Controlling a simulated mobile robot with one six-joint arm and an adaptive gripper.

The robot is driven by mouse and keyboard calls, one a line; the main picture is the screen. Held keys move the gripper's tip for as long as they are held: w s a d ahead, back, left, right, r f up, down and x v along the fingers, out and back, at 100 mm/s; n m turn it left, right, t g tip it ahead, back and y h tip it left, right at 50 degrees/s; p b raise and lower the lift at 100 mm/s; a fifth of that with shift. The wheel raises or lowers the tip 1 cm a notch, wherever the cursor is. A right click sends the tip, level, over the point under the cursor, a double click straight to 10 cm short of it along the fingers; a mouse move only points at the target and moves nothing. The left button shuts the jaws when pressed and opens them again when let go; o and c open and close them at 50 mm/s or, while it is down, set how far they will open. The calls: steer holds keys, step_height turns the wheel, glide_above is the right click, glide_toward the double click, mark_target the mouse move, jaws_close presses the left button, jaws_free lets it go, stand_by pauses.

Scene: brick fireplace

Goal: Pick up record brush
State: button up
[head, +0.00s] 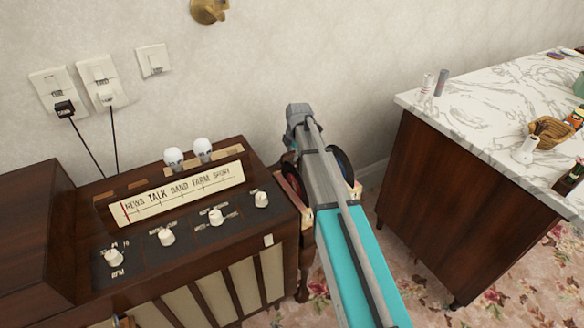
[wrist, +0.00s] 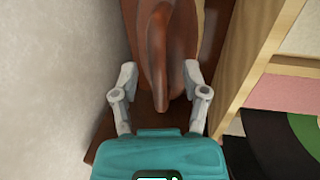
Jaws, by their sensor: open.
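A glossy reddish-brown wooden piece (wrist: 168,40), which looks like the record brush, shows at the top middle of the wrist view. It has a rounded, tapering end that points toward my gripper. My gripper (wrist: 161,80) is open, with one finger on each side of this piece. I cannot tell whether the fingers touch it. In the head view my arm hides the gripper and the piece.
The pale wall is close on the left in the wrist view. A wooden crate edge (wrist: 255,65) and a black record (wrist: 265,145) are close on the right. In the head view, a wooden radio cabinet (head: 190,225) is at left and a marble-topped counter (head: 470,105) at right.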

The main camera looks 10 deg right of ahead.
stand_by(0.5)
jaws_close()
